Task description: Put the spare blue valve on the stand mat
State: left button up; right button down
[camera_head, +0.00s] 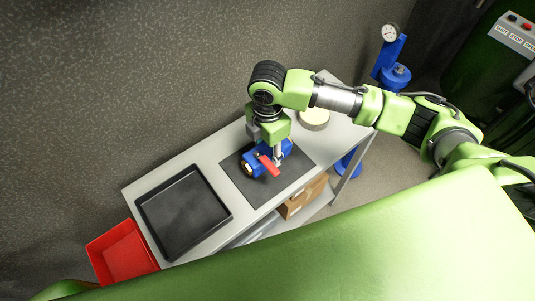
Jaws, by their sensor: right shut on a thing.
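The blue valve (257,163) has a red handle and brass-coloured ends. It is over the dark stand mat (296,174) on the grey table, with mat showing around its front and right. I cannot tell whether it rests on the mat or is held just above it. My right gripper (277,155) points down from above and is shut on the valve. The gripper and wrist hide part of the valve and the far part of the mat. My left gripper is not in view.
An empty black tray (184,212) lies on the table (212,148) left of the mat. A red bin (122,253) is at the table's left end. A round pale object (314,120) stands on the right part. Cardboard boxes (303,196) sit on the lower shelf.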

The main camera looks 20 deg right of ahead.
aim_at(268, 149)
jog(key=shift+f, duration=0.95)
jog(key=shift+f, duration=0.1)
jog(key=c, duration=1.3)
grip_release()
jog(key=shift+s+f, duration=0.1)
notch_tip(268, 149, up, 12)
jog(key=shift+r+b, duration=0.2)
jog(key=shift+b, duration=0.35)
